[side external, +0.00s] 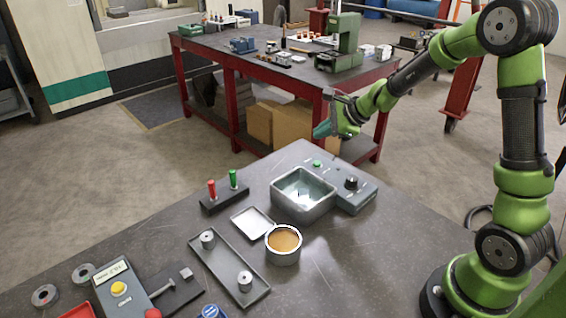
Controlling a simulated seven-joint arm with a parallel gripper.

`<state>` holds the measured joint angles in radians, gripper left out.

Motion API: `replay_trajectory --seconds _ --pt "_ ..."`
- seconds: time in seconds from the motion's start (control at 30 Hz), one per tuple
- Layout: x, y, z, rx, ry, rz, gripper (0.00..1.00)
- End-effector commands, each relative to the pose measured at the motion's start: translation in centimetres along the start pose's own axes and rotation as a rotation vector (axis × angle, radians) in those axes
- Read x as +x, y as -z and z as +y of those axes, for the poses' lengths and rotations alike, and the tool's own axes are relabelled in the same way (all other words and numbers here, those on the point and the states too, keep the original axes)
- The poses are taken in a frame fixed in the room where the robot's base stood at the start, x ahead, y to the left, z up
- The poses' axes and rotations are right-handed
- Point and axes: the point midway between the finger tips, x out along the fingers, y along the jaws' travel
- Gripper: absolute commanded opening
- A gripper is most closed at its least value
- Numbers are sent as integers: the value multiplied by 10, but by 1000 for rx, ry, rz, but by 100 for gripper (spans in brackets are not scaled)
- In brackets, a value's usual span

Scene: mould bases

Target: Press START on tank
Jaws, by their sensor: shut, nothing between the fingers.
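The tank (318,214) is a grey metal box with an open top and pale liquid inside, near the far right part of the dark table. A control panel (366,194) adjoins its right side. The panel carries a green button (317,163) at its far end and a black knob (351,182); its lettering is too small to read. My gripper (320,132) is shut and empty. It appears in the picture just above the green button, apart from the panel. Its exact height over the table is hard to tell.
Left of the tank stand a block with red (212,188) and green (234,179) handles and a small tray (253,223). In front are a round pot (283,257) of amber liquid and a long tray (222,279) with metal cylinders. A yellow-button box (123,290) sits front left.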

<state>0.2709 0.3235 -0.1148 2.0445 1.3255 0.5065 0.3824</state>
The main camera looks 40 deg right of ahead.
Motion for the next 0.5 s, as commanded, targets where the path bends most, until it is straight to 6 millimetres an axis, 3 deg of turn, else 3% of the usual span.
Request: replay_trajectory --seconds 0.3,0.5 --pt "32 23 24 2 -4 2 0" --pt "42 31 31 1 -2 2 0"
